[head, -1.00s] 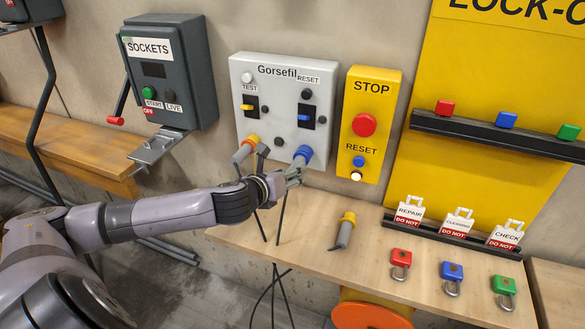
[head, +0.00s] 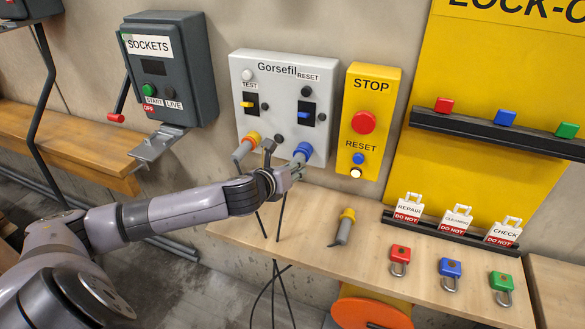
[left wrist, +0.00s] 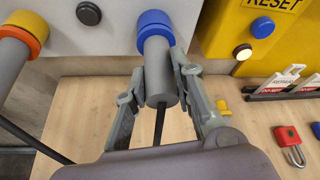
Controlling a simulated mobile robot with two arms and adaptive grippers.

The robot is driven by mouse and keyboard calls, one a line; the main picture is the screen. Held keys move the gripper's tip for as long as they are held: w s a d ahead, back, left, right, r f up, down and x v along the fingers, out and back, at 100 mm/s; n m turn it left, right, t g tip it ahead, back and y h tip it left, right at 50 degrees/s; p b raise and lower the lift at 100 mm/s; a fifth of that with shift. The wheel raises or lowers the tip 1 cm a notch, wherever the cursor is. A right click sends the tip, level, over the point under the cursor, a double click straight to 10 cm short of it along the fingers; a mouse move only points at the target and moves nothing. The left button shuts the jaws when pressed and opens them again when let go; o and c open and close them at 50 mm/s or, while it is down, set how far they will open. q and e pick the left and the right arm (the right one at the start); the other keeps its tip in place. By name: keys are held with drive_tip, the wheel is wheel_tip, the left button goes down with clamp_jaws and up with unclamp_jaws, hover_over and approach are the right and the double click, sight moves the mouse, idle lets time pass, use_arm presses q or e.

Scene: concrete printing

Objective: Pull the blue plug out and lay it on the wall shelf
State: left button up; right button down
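The blue plug, with a blue collar and grey body (head: 300,155), is in the right-hand socket at the bottom of the grey Gorsefil panel (head: 283,75). In the left wrist view the blue plug (left wrist: 158,70) points down with a black cable below it. My left gripper (head: 292,172) is at the plug; its fingers (left wrist: 158,82) stand on either side of the grey body. A narrow gap shows at the left finger; contact at the right finger is unclear. The wooden wall shelf (head: 325,262) runs below the panel. My right gripper is not in view.
A yellow-orange collared plug (head: 245,147) sits in the left socket. A yellow-collared grey plug (head: 346,226) lies on the shelf. Red (head: 400,258), blue (head: 451,272) and green (head: 502,286) padlocks lie at right. A yellow STOP box (head: 368,85) adjoins the panel. Cables hang below.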

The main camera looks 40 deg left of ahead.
use_arm(q)
clamp_jaws()
drive_tip(key=shift+s+d+f, duration=0.1)
drive_tip(key=shift+s, duration=0.3)
drive_tip(key=shift+s+d+p, duration=0.15)
drive_tip(key=shift+s+d, duration=0.05)
drive_tip(key=shift+s, duration=0.65)
drive_tip(key=shift+s+d+p, duration=0.15)
drive_tip(key=shift+s+d, duration=0.05)
drive_tip(key=shift+s, duration=0.6)
drive_tip(key=shift+s+d+p, duration=0.15)
drive_tip(key=shift+s+d, duration=0.05)
drive_tip(key=shift+s, duration=0.65)
drive_tip(key=shift+s, duration=0.1)
